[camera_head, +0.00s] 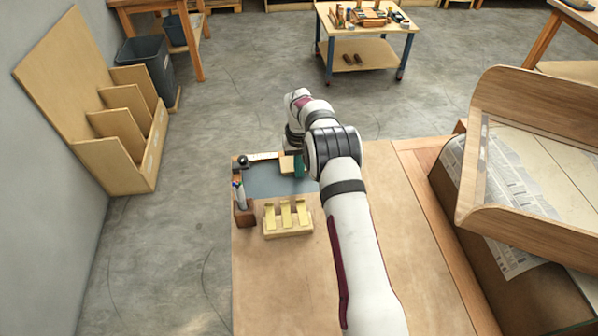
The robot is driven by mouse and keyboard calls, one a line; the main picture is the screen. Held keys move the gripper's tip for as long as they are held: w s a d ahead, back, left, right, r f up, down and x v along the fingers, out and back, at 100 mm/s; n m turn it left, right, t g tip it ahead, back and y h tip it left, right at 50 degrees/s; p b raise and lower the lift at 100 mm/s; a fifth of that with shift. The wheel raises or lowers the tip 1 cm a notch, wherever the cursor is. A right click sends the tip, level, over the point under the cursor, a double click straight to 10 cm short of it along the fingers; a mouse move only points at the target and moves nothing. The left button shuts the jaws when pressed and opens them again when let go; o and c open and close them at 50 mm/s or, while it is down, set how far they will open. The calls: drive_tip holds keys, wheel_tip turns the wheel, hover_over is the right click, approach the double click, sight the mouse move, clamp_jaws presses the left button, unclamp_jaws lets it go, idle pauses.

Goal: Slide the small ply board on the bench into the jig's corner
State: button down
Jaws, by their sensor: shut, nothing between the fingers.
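My arm reaches from the bottom of the view over the bench (262,275), and its wrist end bends down at the far side. My gripper's fingers are hidden behind my arm, so their contact with anything cannot be seen. A small pale yellow wooden piece (286,164) shows at the mat's far side, just left of my arm, beside a teal piece (299,166). I cannot tell whether the yellow piece is the ply board or part of the jig.
A pale wooden rack with slots (288,222) stands in front of the mat. A brown pen holder (244,213) is at the bench's left edge, with a dark round object (243,160) behind it. A large wooden tray (545,245) stands right. The near bench is clear.

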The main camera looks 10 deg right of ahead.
drive_tip(key=shift+s, duration=0.55)
wheel_tip(320, 180, up, 7)
drive_tip(key=w+a+t, duration=0.1)
drive_tip(key=a, duration=0.1)
drive_tip(key=w+a+t, duration=0.1)
drive_tip(key=w, duration=0.1)
drive_tip(key=w+a+f+t, duration=0.1)
drive_tip(key=a+t, duration=0.1)
drive_tip(key=shift+w+a, duration=0.3)
drive_tip(key=shift+w, duration=0.05)
drive_tip(key=f, duration=0.4)
drive_tip(key=shift+d, duration=0.3)
drive_tip(key=d, duration=1.2)
drive_tip(key=shift+d+f, duration=0.25)
drive_tip(key=shift+f, duration=0.2)
drive_tip(key=shift+f, duration=0.15)
idle(0.5)
